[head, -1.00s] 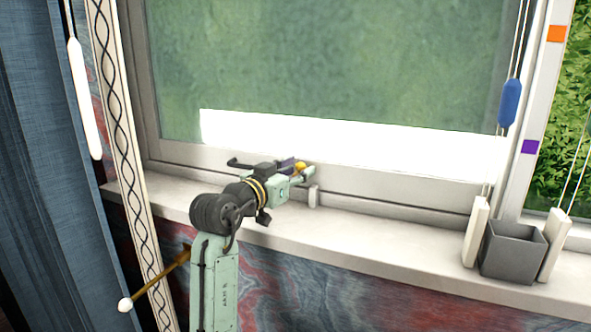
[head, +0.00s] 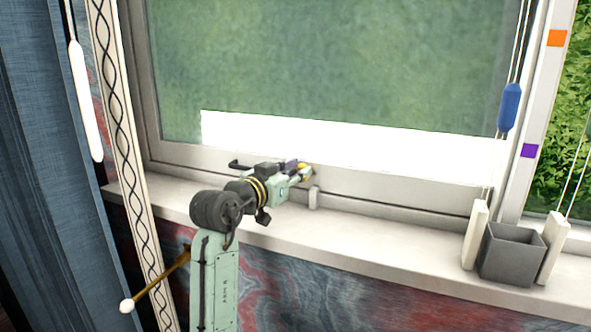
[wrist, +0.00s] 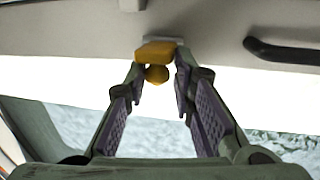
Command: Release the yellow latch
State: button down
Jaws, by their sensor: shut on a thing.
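The yellow latch (wrist: 155,52) shows in the wrist view as a flat plate with a round knob (wrist: 157,74), on the pale window frame. In the head view only a small bit of the yellow latch (head: 303,166) shows between the fingertips, at the lower window frame. My gripper (head: 302,171) reaches the frame just above the sill and is shut on the latch. In the wrist view its two purple-padded fingers (wrist: 159,80) stand either side of the knob. The fingers partly hide the latch in the head view.
A dark handle (head: 240,164) juts from the frame beside my gripper, and a small pale stub (head: 314,197) stands below right. A grey bin (head: 512,254) sits on the right of the sill (head: 400,234). A blue cord pull (head: 510,107) hangs above it. Curtains hang at left.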

jog(key=shift+d+r+g+p, duration=0.2)
jog(key=shift+r+g+p, duration=0.15)
jog(key=shift+p, duration=0.3)
jog(key=shift+w+y, duration=0.1)
jog(key=shift+y, duration=0.2)
jog(key=shift+f, duration=0.15)
jog(key=c, duration=1.5)
grip_release()
jog(key=shift+o, duration=0.2)
jog(key=shift+a, duration=0.1)
jog(key=shift+s+a, duration=0.3)
jog(key=shift+s, duration=0.1)
jog(key=v, duration=1.1)
